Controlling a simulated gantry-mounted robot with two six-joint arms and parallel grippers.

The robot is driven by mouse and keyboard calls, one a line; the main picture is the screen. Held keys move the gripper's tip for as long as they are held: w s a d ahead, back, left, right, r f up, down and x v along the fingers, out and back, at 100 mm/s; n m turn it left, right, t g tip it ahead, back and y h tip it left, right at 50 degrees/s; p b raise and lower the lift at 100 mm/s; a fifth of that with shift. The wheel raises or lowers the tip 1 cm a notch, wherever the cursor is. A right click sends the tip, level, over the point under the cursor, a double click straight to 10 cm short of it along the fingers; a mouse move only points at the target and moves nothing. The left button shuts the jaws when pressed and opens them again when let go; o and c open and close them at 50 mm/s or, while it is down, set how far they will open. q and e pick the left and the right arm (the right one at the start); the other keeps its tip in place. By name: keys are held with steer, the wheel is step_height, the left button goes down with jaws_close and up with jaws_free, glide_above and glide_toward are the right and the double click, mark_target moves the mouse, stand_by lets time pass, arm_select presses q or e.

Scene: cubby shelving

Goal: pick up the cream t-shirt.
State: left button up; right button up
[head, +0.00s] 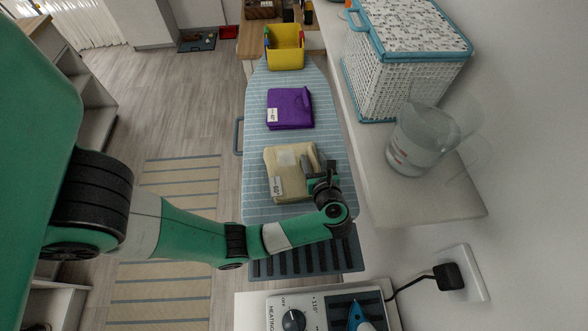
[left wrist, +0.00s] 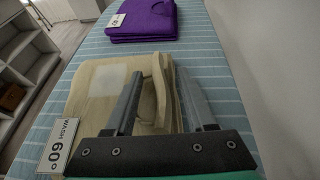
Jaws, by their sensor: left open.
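The cream t-shirt (head: 283,160) lies folded on the ironing board, with a white tag on its near left corner. It also shows in the left wrist view (left wrist: 92,100), where the tag (left wrist: 58,145) reads "WASH 60°". My left gripper (head: 317,165) is open at the right side of the shirt. In the left wrist view its two fingers (left wrist: 160,82) stand apart, with a raised fold of the shirt between them. I cannot tell whether the fingers touch the cloth. The gripper hides part of the shirt's near right side. My right gripper is not in view.
A folded purple garment (head: 289,108) lies farther along the striped ironing board (head: 258,145). A yellow bin (head: 285,50) stands at the far end. To the right, a ledge holds a white basket (head: 400,70) and a clear jug (head: 415,140).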

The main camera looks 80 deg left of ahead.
arm_select(q)
jaws_close()
steer(key=shift+r, duration=0.1)
stand_by(0.5)
steer(key=shift+r, duration=0.25)
steer(key=r+p, duration=0.1)
steer(key=r, duration=0.1)
steer(key=d+r+p, duration=0.1)
steer(key=r, duration=0.1)
steer(key=s+d+r, duration=0.1)
steer(key=r, duration=0.1)
steer(key=shift+d+r+p, duration=0.1)
steer(key=shift+d+p, duration=0.1)
steer(key=shift+p, duration=0.2)
steer(key=s+d+r+p, duration=0.5)
steer(key=d+p, duration=0.5)
steer(key=p, duration=0.3)
steer(key=shift+s+r, duration=0.35)
steer(key=shift+r, duration=0.3)
